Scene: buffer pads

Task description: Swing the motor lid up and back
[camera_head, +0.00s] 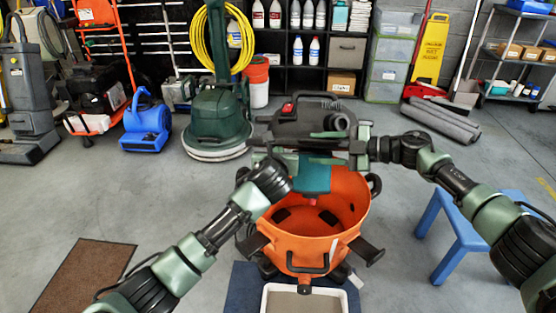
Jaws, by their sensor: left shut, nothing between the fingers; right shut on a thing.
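The motor lid (300,121) is a dark grey head with a red switch and a round port. It is above the far side of the open orange tub (322,247), with a teal part (314,177) hanging below it. My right gripper (325,148) reaches in from the right and is shut on the lid's near edge. The exact grip spot is hard to make out. My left gripper (262,158) is at the lid's left side, shut and empty. Its fingers are mostly hidden behind my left wrist, and I cannot tell whether it touches the lid.
A white tray (265,301) lies in front of the tub on a blue mat (243,285). A blue stool (452,236) stands to the right, and a brown mat (84,275) lies at left. A green floor machine (218,128) stands behind left. Shelving lines the back wall.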

